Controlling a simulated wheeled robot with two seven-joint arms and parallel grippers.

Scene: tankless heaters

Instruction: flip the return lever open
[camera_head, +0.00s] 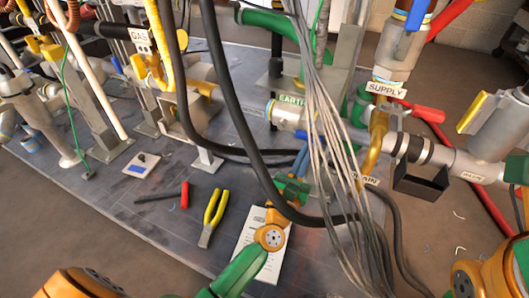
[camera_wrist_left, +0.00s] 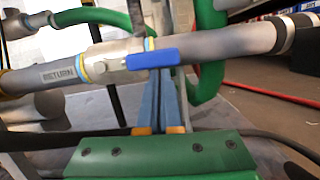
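The return lever (camera_wrist_left: 152,58) is a blue handle on a pale valve body (camera_wrist_left: 112,60) in the left wrist view. It lies roughly along the grey pipe, beside the RETURN label (camera_wrist_left: 62,73). My left gripper (camera_wrist_left: 162,76) has blue fingers with orange bases. Its tips are just below or behind the lever; I cannot tell whether they touch it. The fingers look close together, and their gap at the tips is unclear. In the head view, the left gripper (camera_head: 300,160) is below the pipes, partly behind hanging cables. My right gripper's fingers do not show.
Grey cables (camera_head: 325,130) and a thick black hose (camera_head: 245,125) hang before the left arm. A SUPPLY-labelled pipe (camera_head: 386,90) stands to the right. Yellow-handled pliers (camera_head: 213,215), a red-handled tool (camera_head: 184,195) and a paper sheet (camera_head: 247,237) lie on the grey board.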

